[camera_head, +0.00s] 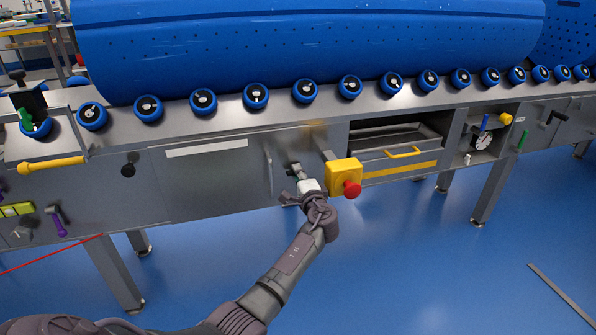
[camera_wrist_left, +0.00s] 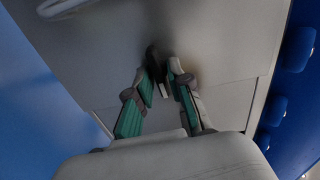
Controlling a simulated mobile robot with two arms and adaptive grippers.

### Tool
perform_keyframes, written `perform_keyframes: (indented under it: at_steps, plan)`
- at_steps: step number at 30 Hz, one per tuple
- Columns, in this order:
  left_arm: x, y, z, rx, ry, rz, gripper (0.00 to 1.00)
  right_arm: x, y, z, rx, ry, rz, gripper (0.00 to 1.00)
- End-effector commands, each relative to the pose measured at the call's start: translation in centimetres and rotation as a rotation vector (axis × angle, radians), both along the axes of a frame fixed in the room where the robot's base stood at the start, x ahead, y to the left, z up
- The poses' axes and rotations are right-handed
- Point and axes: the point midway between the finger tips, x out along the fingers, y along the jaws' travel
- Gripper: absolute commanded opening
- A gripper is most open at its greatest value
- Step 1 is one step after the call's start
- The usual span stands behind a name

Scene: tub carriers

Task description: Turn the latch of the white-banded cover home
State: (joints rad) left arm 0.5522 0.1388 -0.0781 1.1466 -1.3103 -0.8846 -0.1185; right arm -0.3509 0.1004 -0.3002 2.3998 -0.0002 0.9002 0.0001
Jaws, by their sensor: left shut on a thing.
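The white-banded cover (camera_head: 210,182) is a grey metal panel on the front of the machine, with a white strip along its top and a slim vertical handle (camera_head: 269,174) near its right edge. Its latch (camera_head: 295,169) is a small dark lever to the right of that handle. My left gripper (camera_head: 292,184) is at the latch, its fingers partly covering it. In the left wrist view the green-padded fingers (camera_wrist_left: 162,84) are closed around the dark latch lever (camera_wrist_left: 153,62) in front of the grey panel. The latch's exact angle is hard to read. My right gripper is out of view.
A yellow box with a red button (camera_head: 344,177) sticks out just right of my left gripper. Further right is an open bay with a yellow-handled drawer (camera_head: 400,160). Blue rollers (camera_head: 256,96) line the ledge above, under a large blue drum (camera_head: 300,45). The blue floor in front is mostly clear.

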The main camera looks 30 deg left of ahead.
Motion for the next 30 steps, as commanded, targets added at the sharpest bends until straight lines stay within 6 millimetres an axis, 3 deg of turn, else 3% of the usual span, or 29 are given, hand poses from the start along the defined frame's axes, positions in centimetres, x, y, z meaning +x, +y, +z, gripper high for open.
perform_keyframes:
  at_steps: [19, 20, 23, 30]
  plan:
    - [0.12, -0.12, 0.11, 0.037, 0.040, -0.005, 0.00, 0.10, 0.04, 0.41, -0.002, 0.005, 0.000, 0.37]
    - [0.13, -0.12, 0.11, 0.037, 0.040, -0.005, 0.21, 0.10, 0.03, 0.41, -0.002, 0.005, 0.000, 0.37]
    - [0.11, -0.10, 0.09, 0.037, 0.040, -0.004, 0.38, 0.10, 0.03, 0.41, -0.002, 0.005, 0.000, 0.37]
    - [0.05, -0.06, 0.01, 0.036, 0.040, -0.002, 0.41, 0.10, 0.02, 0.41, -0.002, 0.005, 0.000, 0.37]
